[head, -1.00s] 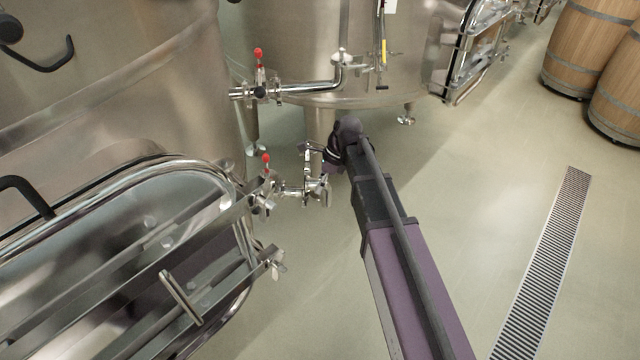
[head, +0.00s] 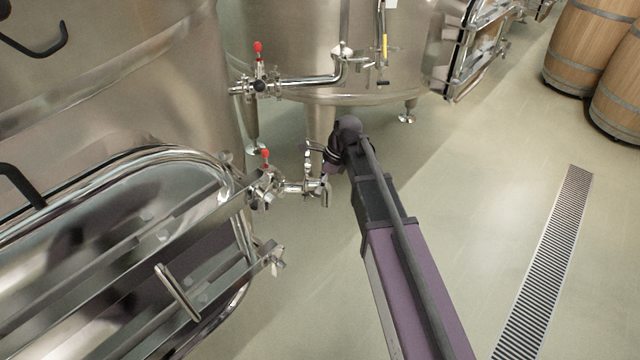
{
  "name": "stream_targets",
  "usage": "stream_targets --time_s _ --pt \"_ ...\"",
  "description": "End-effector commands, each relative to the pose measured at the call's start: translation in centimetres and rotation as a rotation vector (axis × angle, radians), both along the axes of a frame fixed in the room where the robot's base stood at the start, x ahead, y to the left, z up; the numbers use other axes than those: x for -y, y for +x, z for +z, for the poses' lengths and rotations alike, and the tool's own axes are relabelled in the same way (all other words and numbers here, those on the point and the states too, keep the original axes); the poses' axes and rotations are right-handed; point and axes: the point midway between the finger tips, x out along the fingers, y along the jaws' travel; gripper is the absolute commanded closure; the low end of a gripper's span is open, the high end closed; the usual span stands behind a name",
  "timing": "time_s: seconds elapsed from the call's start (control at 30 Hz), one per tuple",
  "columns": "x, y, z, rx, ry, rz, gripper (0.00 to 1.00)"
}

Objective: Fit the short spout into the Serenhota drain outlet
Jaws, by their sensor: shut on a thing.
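The drain outlet (head: 292,188) is a steel pipe low on the front left vat, with a red-tipped valve behind it. A short curved steel piece, which looks like the short spout (head: 327,191), is at the outlet's right end and points down. My gripper (head: 327,166) is just above it, beside the outlet, and appears shut on it. My wrist and arm hide most of the jaws. I cannot tell whether the spout is seated in the outlet or only against it. No Serenhota name is readable.
The front left vat's hatch (head: 130,260) juts out at lower left. A floor drain grate (head: 545,260) and barrels (head: 588,45) are at right. The floor between is open.

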Motion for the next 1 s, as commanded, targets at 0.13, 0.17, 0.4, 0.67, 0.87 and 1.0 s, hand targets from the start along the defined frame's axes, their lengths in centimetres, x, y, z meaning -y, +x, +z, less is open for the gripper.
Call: stream_targets --time_s 0.13,0.17,0.4,0.67,0.87,1.0 --pt "0.0 0.0 -0.4 0.000 0.001 0.000 1.00" --pt "0.0 0.0 -0.4 0.000 0.001 0.000 1.00" --pt "0.0 0.0 -0.8 0.000 0.001 0.001 1.00" --pt "0.0 0.0 -1.3 0.000 0.001 0.001 1.00" --pt "-0.1 0.0 -1.6 0.000 0.001 0.001 1.00" --pt "-0.1 0.0 -1.9 0.000 0.001 0.001 1.00"
